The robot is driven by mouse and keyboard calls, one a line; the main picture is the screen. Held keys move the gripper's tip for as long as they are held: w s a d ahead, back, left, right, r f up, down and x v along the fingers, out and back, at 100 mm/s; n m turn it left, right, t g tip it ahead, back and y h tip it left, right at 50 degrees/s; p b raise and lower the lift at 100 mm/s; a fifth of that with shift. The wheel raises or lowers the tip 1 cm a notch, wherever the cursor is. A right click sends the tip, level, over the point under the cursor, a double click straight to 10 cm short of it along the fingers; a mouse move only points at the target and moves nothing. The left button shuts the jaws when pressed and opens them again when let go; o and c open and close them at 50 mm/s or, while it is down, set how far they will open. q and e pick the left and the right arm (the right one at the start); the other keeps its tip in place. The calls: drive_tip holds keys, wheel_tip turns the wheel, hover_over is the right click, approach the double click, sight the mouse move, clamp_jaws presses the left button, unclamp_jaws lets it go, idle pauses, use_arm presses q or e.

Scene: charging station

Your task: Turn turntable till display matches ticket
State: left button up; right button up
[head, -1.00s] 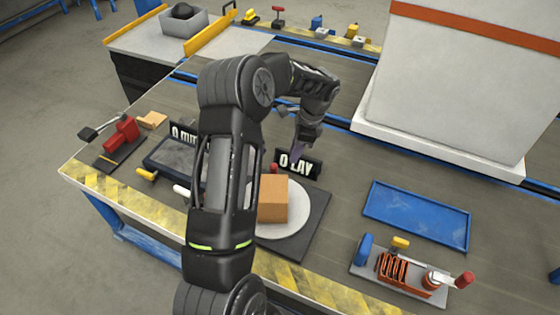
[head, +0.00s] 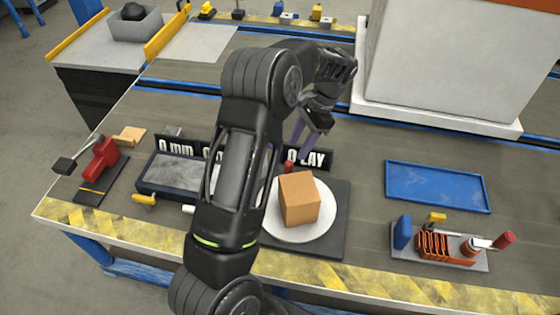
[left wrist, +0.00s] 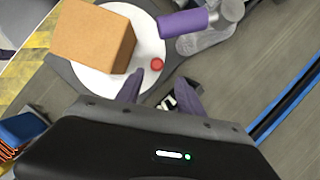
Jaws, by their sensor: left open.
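The turntable is a white disc (head: 324,222) on a dark square base, with a cardboard box (head: 300,198) on it. A small red knob (head: 288,167) stands at the disc's far edge and shows in the left wrist view (left wrist: 157,65). I cannot make out a ticket. My right gripper is not seen.
A dark tray (head: 172,170) and a red clamp (head: 100,160) lie at left. A blue tray (head: 437,187) and a tool holder (head: 440,258) lie at right. A large white block (head: 440,70) stands behind. A purple cylinder with a grey part (left wrist: 183,23) is near the disc.

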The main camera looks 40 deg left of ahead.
sight(290, 162)
use_arm(q)
drive_tip(key=shift+s+d+r+n, duration=0.1)
drive_tip(key=shift+s+n, duration=0.2)
drive_tip(key=shift+n, duration=0.1)
drive_tip(key=shift+b+x, duration=0.35)
drive_tip(key=shift+x, duration=3.55)
drive_tip(key=shift+s, duration=0.1)
drive_tip(key=shift+c, duration=0.4)
clamp_jaws()
